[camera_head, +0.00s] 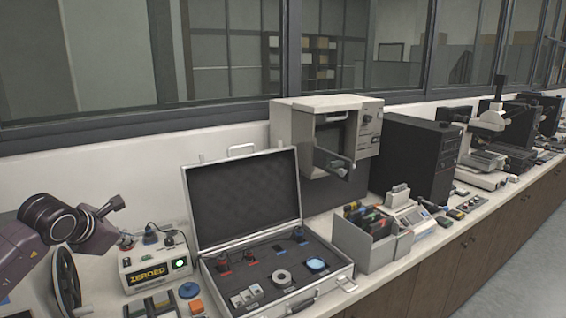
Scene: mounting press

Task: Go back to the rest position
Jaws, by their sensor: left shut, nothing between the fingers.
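My left arm comes in from the left edge. My right gripper is not in view.
A black handwheel (66,283) stands below my left arm. An open silver case (243,206) with parts in dark foam lies right of the labelled box. Behind are a beige press-like machine (297,128) with its door open and a black cabinet (420,150). A grey bin (362,248) stands near the bench edge.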

